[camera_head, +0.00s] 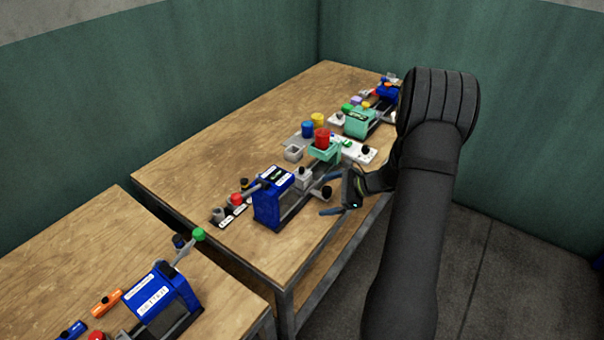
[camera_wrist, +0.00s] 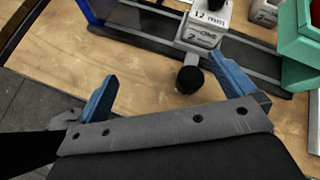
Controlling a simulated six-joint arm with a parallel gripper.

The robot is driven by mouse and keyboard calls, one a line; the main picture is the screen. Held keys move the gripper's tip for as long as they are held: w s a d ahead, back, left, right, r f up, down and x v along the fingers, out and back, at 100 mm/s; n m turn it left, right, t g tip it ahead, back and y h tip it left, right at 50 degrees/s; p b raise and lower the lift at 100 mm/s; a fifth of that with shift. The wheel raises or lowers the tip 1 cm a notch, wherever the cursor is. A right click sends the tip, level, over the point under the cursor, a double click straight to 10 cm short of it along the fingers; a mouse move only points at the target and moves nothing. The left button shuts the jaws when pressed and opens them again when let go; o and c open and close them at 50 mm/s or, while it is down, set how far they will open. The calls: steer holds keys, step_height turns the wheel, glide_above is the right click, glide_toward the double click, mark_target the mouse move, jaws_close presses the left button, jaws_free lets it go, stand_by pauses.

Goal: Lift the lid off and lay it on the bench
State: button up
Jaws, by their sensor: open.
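My gripper (camera_head: 337,196) is open and empty beside the near edge of the bench (camera_head: 200,160). Its two blue fingers also show wide apart in the wrist view (camera_wrist: 168,93). A black round knob (camera_wrist: 190,80) lies between and just beyond the fingers, on a grey shaft from a labelled grey block (camera_wrist: 202,33). The block (camera_head: 303,178) sits on the dark rail of a blue press (camera_head: 268,202). I cannot make out for certain which part is the lid.
Right of the block in the wrist view is a green box (camera_wrist: 297,72); in the head view a red cylinder (camera_head: 322,138) stands at it. A green press (camera_head: 361,122) is farther back. Bare wood lies left of the presses. Another bench (camera_head: 85,250) is at lower left.

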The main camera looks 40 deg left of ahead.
steer(key=shift+c, duration=0.2)
stand_by(0.3)
steer(key=c, duration=0.4)
steer(key=shift+c, duration=0.2)
steer(key=shift+a+r+n+h, duration=0.2)
steer(key=shift+r+n+h, duration=0.1)
steer(key=shift+n, duration=0.2)
step_height(320, 180, up, 6)
steer(key=a+r+n+h, duration=0.1)
steer(key=a+n+h, duration=0.2)
steer(key=n, duration=0.8)
steer(key=n+t+h, duration=0.3)
steer(key=n+t, duration=0.1)
steer(key=n, duration=1)
glide_toward(303, 169)
steer(key=x, duration=0.4)
steer(key=shift+w+a+f, duration=0.1)
steer(key=shift+a+f, duration=0.05)
steer(key=shift+a, duration=0.15)
steer(key=shift+x, duration=2.65)
